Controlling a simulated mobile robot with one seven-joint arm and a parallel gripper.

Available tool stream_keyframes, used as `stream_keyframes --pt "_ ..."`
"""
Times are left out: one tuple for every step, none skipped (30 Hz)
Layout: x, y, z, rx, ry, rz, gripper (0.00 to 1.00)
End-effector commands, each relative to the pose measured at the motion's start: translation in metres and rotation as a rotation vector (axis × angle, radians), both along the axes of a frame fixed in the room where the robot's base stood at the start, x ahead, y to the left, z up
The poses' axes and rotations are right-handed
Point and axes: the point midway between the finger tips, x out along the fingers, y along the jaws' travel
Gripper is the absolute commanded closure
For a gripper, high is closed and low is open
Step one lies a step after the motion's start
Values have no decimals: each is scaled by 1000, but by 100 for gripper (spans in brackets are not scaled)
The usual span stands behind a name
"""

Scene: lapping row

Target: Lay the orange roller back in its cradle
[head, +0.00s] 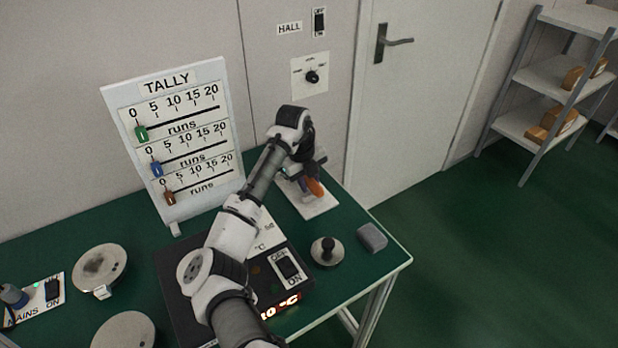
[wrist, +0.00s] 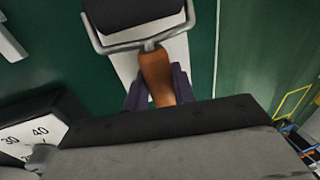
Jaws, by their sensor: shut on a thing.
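The orange roller (wrist: 157,72) has an orange handle, a bent metal frame and a dark roller drum at the top edge of the wrist view. Its orange handle also shows in the head view (head: 315,187). My gripper (wrist: 159,92) is shut on the handle, one dark finger on each side. In the head view my gripper (head: 308,184) is over a white plate (head: 322,207) at the table's back edge. This plate looks like the cradle's base; any cradle supports are hidden by my arm and the roller. I cannot tell whether the roller touches the plate.
A black hot plate box (head: 178,290) lies under my arm. A round metal piece with a black knob (head: 327,250) and a grey block (head: 372,237) stand near the right edge. The tally board (head: 170,140) rises behind on the left. Round discs (head: 100,268) lie at left.

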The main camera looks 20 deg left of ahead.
Motion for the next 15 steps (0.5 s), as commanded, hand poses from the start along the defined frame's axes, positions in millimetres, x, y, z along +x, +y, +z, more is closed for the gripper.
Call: stream_keyframes --pt "0 0 -7 -1 -1 0 97" --pt "0 0 -9 -1 -2 0 97" --pt "0 0 -11 -1 -2 0 97" --pt "0 0 -12 -1 -2 -1 97" --pt "0 0 -13 -1 -2 -1 97" --pt "0 0 -14 -1 -2 -1 97" --pt "0 0 -14 -1 -2 -1 97" --pt "0 0 -14 -1 -2 -1 97" --pt "0 0 -14 -1 -2 -1 97" --pt "0 0 -14 -1 -2 -1 97" --pt "0 0 -14 -1 -2 -1 97" --pt "0 0 -14 0 -2 -1 97" --pt "0 0 -14 -1 -2 -1 97" --pt "0 0 -14 0 -2 -1 97" --pt "0 0 -14 0 -2 -1 73"
